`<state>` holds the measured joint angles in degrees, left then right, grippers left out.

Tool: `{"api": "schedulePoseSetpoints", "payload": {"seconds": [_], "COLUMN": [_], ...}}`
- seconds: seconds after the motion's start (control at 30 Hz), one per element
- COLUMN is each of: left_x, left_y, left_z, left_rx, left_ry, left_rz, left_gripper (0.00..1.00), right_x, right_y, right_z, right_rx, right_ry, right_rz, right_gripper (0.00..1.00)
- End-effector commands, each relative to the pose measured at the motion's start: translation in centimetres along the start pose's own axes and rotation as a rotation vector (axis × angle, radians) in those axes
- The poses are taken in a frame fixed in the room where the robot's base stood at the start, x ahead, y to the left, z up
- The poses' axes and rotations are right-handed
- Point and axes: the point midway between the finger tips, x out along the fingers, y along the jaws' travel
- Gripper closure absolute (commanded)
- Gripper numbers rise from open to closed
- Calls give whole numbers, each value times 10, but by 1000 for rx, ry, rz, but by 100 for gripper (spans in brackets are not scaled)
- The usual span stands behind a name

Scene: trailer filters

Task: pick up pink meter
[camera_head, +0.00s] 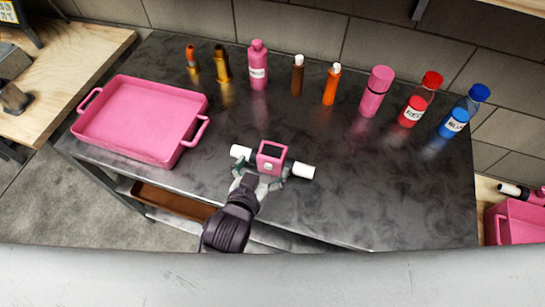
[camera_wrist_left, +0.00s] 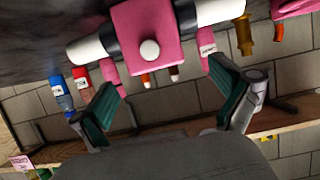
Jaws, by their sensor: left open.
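The pink meter (camera_head: 271,157) lies on the dark table near its front edge. It has a pink square body with a dark face and a white knob, and a pipe with black collars and white ends passes through it. In the left wrist view the meter (camera_wrist_left: 148,32) is close, at the top of the picture. My left gripper (camera_head: 262,183) is at the near side of the meter. In the wrist view its green-padded fingers (camera_wrist_left: 168,100) are spread apart with nothing held between them. Whether a finger touches the meter is unclear. My right gripper does not show.
A pink tray (camera_head: 198,138) stands at the table's left. Several bottles line the back, including a pink one (camera_head: 376,92), a red one (camera_head: 420,98) and a blue one (camera_head: 463,112). The tabletop (camera_head: 390,190) right of the meter is clear. A pink bin (camera_head: 518,222) stands at the far right.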

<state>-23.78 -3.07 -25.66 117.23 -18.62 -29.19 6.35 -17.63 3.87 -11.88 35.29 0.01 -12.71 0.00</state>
Motion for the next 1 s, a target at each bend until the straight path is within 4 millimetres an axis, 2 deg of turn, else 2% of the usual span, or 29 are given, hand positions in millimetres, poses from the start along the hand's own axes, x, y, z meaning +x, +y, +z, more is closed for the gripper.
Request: {"api": "schedulePoseSetpoints", "payload": {"seconds": [0.23, 0.5, 0.8, 0.83, 1.0], "left_x": [19, 56, 62, 62, 62], "left_y": [1, 4, 4, 4, 4], "left_z": [-2, -2, -1, -1, -1], "left_rx": [0, 1, 0, 0, 0], "left_ry": [0, 1, 0, 0, 0], "left_rz": [0, 1, 2, 1, 2], "left_gripper": [0, 0, 0, 2, 30], "right_x": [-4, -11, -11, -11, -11], "right_y": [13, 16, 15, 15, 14], "right_z": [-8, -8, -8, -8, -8], "right_rx": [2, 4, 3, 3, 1], "right_ry": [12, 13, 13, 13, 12], "right_rz": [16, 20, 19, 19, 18], "right_gripper": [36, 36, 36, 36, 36]}}
